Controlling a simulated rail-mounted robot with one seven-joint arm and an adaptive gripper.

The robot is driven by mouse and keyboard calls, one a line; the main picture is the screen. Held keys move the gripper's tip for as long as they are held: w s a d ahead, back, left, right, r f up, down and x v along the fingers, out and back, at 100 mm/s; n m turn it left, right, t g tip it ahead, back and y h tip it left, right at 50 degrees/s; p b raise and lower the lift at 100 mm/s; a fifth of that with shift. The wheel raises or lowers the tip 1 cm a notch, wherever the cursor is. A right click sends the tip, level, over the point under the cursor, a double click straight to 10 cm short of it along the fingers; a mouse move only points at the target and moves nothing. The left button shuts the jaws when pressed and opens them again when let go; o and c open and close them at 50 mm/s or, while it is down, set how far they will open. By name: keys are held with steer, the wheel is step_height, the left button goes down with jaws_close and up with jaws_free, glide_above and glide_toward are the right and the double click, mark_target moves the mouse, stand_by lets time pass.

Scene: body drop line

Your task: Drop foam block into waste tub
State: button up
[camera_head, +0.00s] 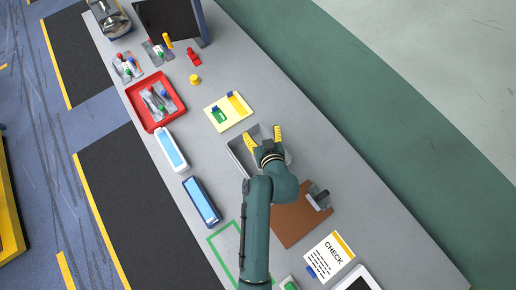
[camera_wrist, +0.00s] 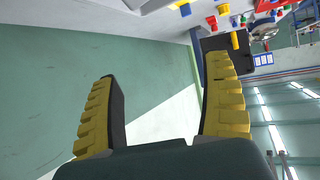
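A grey open tub (camera_head: 236,158), which looks like the waste tub, stands mid-table in the head view. My gripper (camera_head: 265,137) is above it, its two yellow fingers spread apart. My gripper and forearm cover much of the tub's inside and its right side. In the wrist view my gripper (camera_wrist: 163,75) is open, with nothing between the fingers. I cannot make out a foam block for certain in either view; the tub's covered part could hide it.
A brown clipboard (camera_head: 292,222) lies right of my arm. The table's right strip is clear.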

steer(key=v, duration=1.2)
steer(key=shift+s, duration=0.1)
steer(key=w+r+n+t+p, duration=0.1)
steer(key=w+r+t+p, duration=0.25)
steer(key=r, duration=1.05)
steer(key=w+r+t+p, duration=0.2)
steer(key=w+r+p, duration=0.25)
steer(key=r, duration=0.95)
steer(key=s+d+r+m+t+h, duration=0.1)
steer(key=s+r, duration=0.1)
steer(key=r, duration=0.6)
steer(key=s+d+r+m+t+h+p, duration=0.1)
steer(key=s+r+m+t+h, duration=0.1)
steer(key=r, duration=0.6)
steer(key=s+d+r+m+t+h+p, duration=0.1)
steer(key=s+d+r+t, duration=0.1)
steer(key=r, duration=0.6)
steer(key=shift+s+r+m, duration=0.35)
steer(key=shift+s+m, duration=0.05)
steer(key=shift+s, duration=0.5)
